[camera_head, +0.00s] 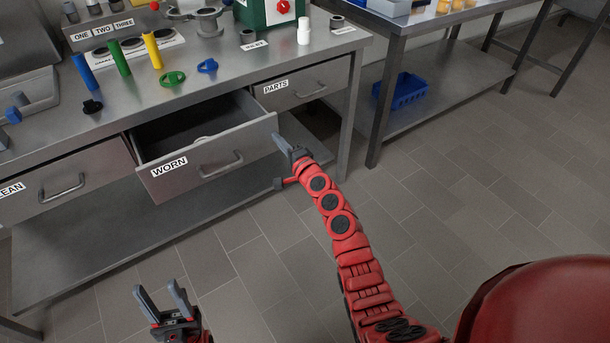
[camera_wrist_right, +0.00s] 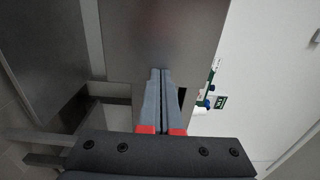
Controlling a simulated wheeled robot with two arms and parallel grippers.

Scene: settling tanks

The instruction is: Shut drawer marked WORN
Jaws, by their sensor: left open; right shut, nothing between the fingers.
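The drawer marked WORN (camera_head: 212,158) is open, pulled out from under the steel bench with its dark inside showing. Its bar handle (camera_head: 222,166) is on the front panel. My right gripper (camera_head: 282,143) is shut and empty, with its fingertips at the right end of that front. In the right wrist view the shut fingers (camera_wrist_right: 160,75) point at a grey metal panel (camera_wrist_right: 165,35); I cannot tell whether they touch it. My left gripper (camera_head: 163,303) is open and empty, low above the floor, away from the drawer.
The drawer marked PARTS (camera_head: 305,86) to the right and the CLEAN drawer (camera_head: 65,182) to the left look shut. Coloured tubes and rings stand on the bench top (camera_head: 225,82). A blue crate (camera_head: 402,91) sits on a low shelf at right. The floor in front is clear.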

